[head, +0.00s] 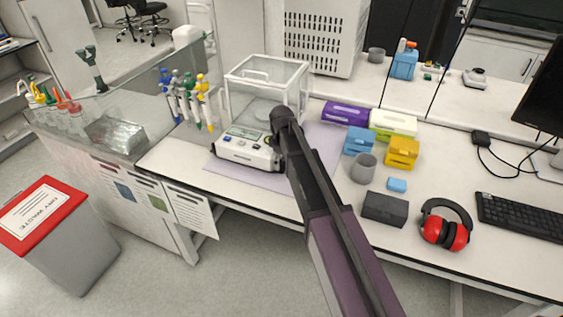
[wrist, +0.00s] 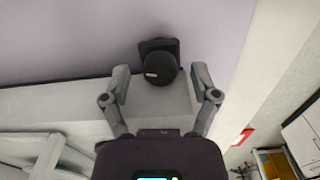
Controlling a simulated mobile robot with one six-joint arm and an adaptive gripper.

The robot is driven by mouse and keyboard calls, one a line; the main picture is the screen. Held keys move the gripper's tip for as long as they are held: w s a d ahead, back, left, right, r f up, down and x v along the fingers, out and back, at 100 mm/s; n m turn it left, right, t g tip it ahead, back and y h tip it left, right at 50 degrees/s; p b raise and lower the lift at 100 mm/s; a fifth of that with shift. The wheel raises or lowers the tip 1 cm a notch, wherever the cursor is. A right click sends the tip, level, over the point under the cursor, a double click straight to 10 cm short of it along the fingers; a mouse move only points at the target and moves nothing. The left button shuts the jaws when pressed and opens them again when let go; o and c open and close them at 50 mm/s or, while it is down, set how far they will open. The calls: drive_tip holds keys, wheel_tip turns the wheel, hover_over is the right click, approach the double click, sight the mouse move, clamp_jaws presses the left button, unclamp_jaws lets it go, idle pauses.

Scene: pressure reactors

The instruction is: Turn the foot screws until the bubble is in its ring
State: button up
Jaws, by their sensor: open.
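The white balance (head: 247,150) with a clear glass draft shield (head: 262,82) stands on a pale purple mat (head: 228,177) on the bench. My arm reaches over its right side in the head view and covers part of it. My gripper itself cannot be made out there. In the wrist view, my gripper (wrist: 160,75) is open, one finger on each side of a black round foot screw knob (wrist: 162,69) with a small white mark. Gaps show between knob and fingers.
Right of the balance are blue (head: 359,141) and yellow (head: 402,153) boxes, a grey cup (head: 363,168), a dark box (head: 385,209) and red ear muffs (head: 446,226). Pipettes (head: 187,98) stand on the left. Some mat in front of the balance is bare.

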clamp_jaws()
drive_tip(key=shift+m, duration=0.3)
drive_tip(key=shift+m, duration=1.2)
unclamp_jaws()
drive_tip(key=shift+n, duration=0.4)
